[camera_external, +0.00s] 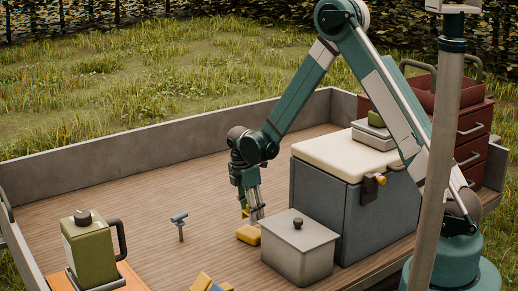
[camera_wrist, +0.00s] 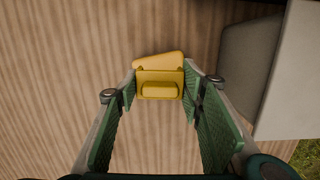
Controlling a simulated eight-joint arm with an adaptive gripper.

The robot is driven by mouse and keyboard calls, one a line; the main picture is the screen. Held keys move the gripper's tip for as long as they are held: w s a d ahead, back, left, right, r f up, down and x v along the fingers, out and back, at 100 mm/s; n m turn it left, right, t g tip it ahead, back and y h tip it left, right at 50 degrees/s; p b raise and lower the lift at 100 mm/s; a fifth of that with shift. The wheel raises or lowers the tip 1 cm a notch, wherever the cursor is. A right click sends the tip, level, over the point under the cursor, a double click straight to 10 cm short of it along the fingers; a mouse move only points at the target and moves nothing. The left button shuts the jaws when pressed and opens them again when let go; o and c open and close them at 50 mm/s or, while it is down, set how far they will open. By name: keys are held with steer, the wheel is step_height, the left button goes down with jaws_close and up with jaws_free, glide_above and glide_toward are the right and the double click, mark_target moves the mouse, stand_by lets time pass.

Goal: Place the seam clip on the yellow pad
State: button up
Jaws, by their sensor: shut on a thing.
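My gripper (camera_external: 251,212) points down over the wooden deck, just left of the grey lidded box. In the wrist view its green-padded fingers (camera_wrist: 160,83) are closed on a small yellow piece with a raised block, which I take for the seam clip (camera_wrist: 160,88).
The grey lidded box (camera_external: 298,250) stands close right of my gripper, with a cream-topped chest (camera_external: 330,210) behind it. A blue T-shaped piece (camera_external: 180,221) stands on the deck to the left. A green jug (camera_external: 88,250) is front left. Deck between is clear.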

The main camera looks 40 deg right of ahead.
mark_target(252, 230)
stand_by(0.3)
steer(key=shift+f+b, duration=0.3)
steer(key=shift+f, duration=1.55)
steer(key=shift+f, duration=0.1)
steer(key=o, duration=0.8)
steer(key=r, duration=0.4)
steer(key=a+r+p, duration=0.1)
steer(key=r, duration=0.3)
steer(key=r+p, duration=0.1)
steer(key=r, duration=0.3)
steer(key=shift+a, duration=0.4)
steer(key=shift+r, duration=0.15)
